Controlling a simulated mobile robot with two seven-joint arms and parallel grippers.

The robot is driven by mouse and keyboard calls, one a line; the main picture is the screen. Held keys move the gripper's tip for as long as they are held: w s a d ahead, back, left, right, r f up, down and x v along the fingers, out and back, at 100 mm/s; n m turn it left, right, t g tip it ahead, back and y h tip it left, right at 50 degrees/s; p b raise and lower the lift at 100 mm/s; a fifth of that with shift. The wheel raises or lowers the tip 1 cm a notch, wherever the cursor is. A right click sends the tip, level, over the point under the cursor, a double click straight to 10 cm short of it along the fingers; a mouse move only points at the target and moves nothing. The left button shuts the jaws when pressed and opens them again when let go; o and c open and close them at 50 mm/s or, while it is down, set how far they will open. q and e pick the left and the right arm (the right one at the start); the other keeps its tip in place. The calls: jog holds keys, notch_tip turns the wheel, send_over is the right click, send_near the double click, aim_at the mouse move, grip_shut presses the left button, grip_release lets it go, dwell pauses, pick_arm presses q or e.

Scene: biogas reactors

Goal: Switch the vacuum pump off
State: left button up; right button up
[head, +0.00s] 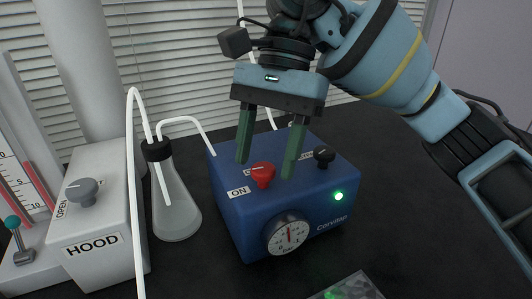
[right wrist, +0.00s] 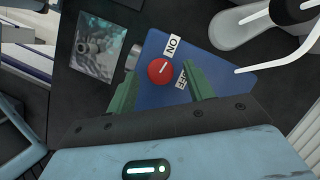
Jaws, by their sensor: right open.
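The vacuum pump is a blue box (head: 305,213) on the dark bench, with a round dial gauge (head: 288,234) and a lit green lamp (head: 338,196) on its front. On its top is a red knob (head: 263,174) beside an ON label (head: 238,192); a second label is partly hidden by a finger. In the right wrist view the red knob (right wrist: 161,73) lies between the fingertips, with ON and OFF labels beside it. My right gripper (head: 266,168) is open, pointing down over the pump top around the knob; contact cannot be told. My left gripper is not in view.
A black knob (head: 324,155) sits on the pump's right side. A glass flask (head: 174,203) with white tubing stands left of the pump. A white HOOD box (head: 95,230) with a grey knob is further left. A clear container (head: 348,288) lies in front. Bench right of the pump is free.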

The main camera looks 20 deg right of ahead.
jog(key=shift+f, duration=0.3)
jog(key=shift+c, duration=0.5)
jog(key=c, duration=0.9)
jog(key=shift+o, duration=0.2)
